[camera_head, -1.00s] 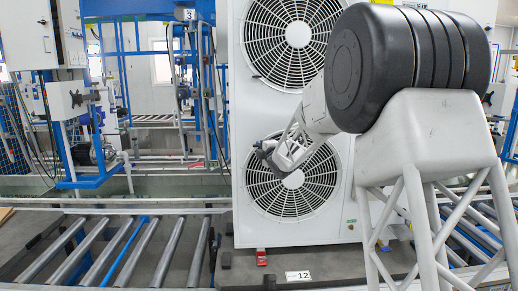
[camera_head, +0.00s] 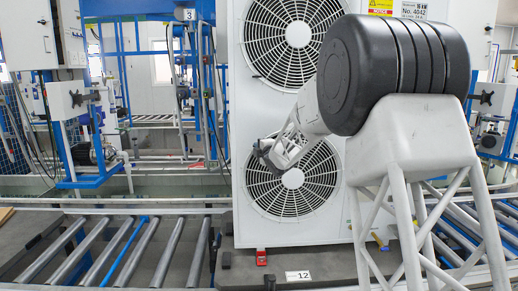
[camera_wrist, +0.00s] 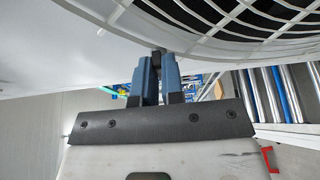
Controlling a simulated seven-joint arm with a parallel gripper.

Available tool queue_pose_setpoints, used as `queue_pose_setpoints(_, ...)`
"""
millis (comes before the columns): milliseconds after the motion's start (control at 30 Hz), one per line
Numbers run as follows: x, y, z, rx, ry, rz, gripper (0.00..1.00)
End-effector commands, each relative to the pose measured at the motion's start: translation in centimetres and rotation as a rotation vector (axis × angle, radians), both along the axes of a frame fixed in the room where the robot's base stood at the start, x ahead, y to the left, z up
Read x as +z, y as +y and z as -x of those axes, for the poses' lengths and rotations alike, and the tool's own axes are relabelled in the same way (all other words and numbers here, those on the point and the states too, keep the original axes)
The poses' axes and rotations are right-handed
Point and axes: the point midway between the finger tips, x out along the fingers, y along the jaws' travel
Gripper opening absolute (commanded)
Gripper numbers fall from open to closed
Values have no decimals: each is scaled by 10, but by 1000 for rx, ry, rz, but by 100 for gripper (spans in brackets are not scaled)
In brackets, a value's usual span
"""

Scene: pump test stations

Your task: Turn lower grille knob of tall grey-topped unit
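The tall white unit (camera_head: 238,120) stands upright with two round fan grilles; its top is out of view. The lower grille (camera_head: 318,185) has a pale round hub (camera_head: 293,178). My gripper (camera_head: 264,149) is at the upper-left rim of this grille, pointing at the unit's front. In the wrist view, its two blue fingers (camera_wrist: 158,75) are a narrow gap apart. A small dark knob (camera_wrist: 157,60) sits between their tips, just below the grille's rim, and the fingers appear shut on it. In the head view the knob is hidden by my gripper.
A roller conveyor (camera_head: 130,250) runs in front at left, with more rollers at right. A small red block (camera_head: 261,257) and a "12" label (camera_head: 298,275) lie before the unit. A grey box on a blue frame (camera_head: 75,100) stands at far left.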

Motion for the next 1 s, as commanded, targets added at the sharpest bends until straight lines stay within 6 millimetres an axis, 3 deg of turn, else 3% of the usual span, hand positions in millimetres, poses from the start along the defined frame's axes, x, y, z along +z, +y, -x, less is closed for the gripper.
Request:
queue_pose_setpoints(567, -2, 0, 0, 0, 1, -91, 0)
queue_pose_setpoints(1000, -3, 2, 0, 2, -1, -431, 0)
